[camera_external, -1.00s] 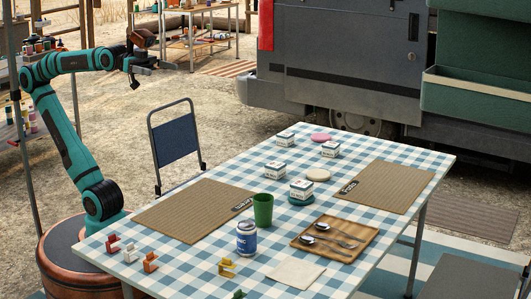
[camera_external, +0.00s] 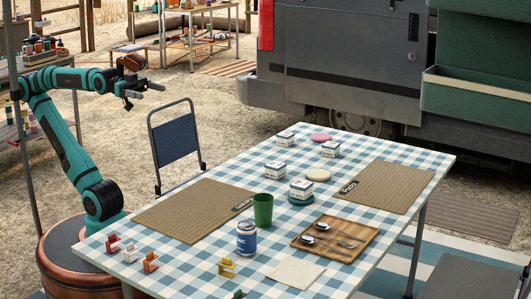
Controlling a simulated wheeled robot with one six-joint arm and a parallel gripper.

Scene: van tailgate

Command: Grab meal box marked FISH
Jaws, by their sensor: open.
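A green cup (camera_external: 263,209), a can (camera_external: 246,239) and a wooden tray (camera_external: 335,257) with cutlery stand in front of the boxes. Brown mats (camera_external: 195,216) lie left and right. The folding chair (camera_external: 175,140) stands by the table's left edge.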

